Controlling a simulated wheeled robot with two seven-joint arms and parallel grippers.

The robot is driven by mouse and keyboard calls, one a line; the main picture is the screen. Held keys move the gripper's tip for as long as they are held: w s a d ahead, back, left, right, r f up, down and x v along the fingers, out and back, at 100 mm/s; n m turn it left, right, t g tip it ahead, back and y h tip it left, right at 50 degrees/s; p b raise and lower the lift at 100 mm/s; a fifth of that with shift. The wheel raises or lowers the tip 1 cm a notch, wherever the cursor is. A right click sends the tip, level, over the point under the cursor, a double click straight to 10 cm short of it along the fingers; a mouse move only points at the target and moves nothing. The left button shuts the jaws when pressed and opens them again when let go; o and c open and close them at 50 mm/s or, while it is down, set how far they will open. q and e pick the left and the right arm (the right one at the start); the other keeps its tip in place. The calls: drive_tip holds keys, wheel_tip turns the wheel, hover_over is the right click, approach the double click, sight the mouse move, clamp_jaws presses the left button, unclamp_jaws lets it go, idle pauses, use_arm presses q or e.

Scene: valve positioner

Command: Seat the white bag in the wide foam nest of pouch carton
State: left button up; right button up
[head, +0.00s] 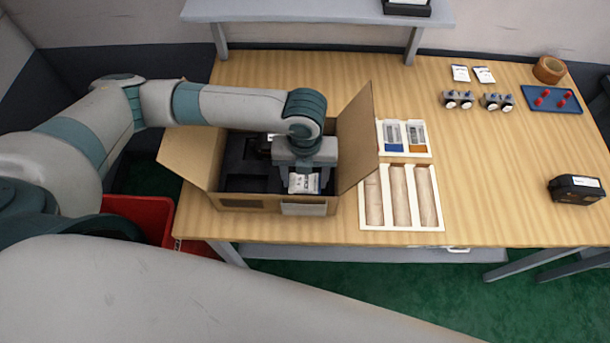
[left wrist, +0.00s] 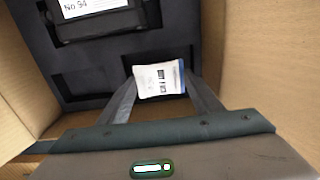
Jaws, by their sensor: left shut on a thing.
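The white bag (head: 304,183) has dark print and sits between the fingers of my left gripper (head: 303,178), inside the open carton (head: 240,201). In the left wrist view the white bag (left wrist: 160,79) shows between the two fingertips of my left gripper (left wrist: 160,88), shut on it. The bag is over the dark foam insert (left wrist: 98,72), at a recess. I cannot tell whether the bag touches the recess floor. A black device with a white label (left wrist: 95,18) lies in another part of the foam. My right gripper is not in view.
The carton's flaps stand open, the right one (head: 357,135) upright beside my wrist. Right of it are a white tray with long slots (head: 401,168) and a smaller tray. A black device (head: 575,190), tape roll (head: 549,69) and blue tray (head: 551,98) lie farther right.

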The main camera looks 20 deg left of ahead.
use_arm(q)
drive_tip(key=shift+p, duration=0.3)
drive_tip(key=shift+f, duration=0.5)
idle(0.8)
drive_tip(key=shift+p, duration=0.35)
idle(0.5)
drive_tip(key=shift+f+b, duration=0.6)
drive_tip(key=shift+f, duration=0.65)
idle(0.6)
drive_tip(key=o, duration=1.1)
drive_tip(key=shift+o, duration=0.2)
